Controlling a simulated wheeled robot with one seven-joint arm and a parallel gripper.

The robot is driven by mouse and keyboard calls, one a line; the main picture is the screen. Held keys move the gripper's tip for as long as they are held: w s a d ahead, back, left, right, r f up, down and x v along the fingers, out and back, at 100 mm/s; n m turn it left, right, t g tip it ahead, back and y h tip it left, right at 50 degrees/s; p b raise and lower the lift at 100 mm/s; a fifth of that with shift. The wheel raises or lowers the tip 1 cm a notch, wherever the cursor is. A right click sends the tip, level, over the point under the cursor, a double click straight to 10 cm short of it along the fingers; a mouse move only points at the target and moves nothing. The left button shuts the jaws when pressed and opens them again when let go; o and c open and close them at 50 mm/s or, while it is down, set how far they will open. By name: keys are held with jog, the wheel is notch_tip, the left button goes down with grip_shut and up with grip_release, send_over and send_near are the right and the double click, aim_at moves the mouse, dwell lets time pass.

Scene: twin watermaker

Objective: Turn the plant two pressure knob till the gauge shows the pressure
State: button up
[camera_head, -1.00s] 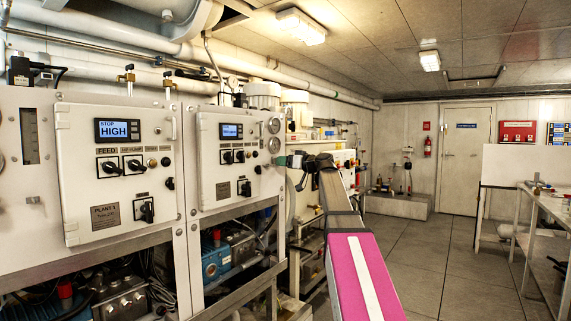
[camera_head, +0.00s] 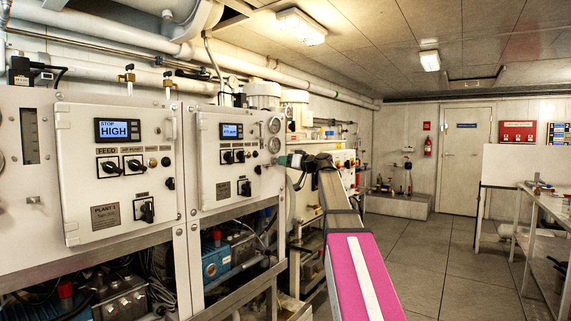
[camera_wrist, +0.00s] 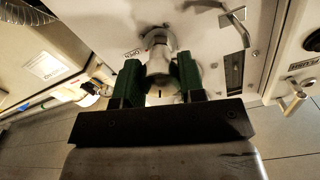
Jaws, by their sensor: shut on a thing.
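The plant two panel (camera_head: 224,165) is the second white cabinet door in the head view, with a small lit blue display (camera_head: 231,131) whose text is too small to read surely. Two round gauges (camera_head: 274,135) sit one above the other right of its door; their needles cannot be read. My gripper (camera_head: 281,161) reaches the panel just below the gauges. In the wrist view its green fingers stand on both sides of a pale metal pressure knob (camera_wrist: 158,64) and are shut on it. In the head view the knob is hidden by the gripper.
The plant one panel (camera_head: 116,170) stands at left, its display reading "STOP HIGH". Pipes and pumps (camera_head: 216,258) lie under the panels. A workbench (camera_head: 545,205) stands at right. The floor (camera_head: 440,260) between is clear.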

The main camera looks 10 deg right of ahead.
jog(key=shift+m, duration=3.1)
jog(key=o, duration=0.9)
jog(key=v, duration=1.1)
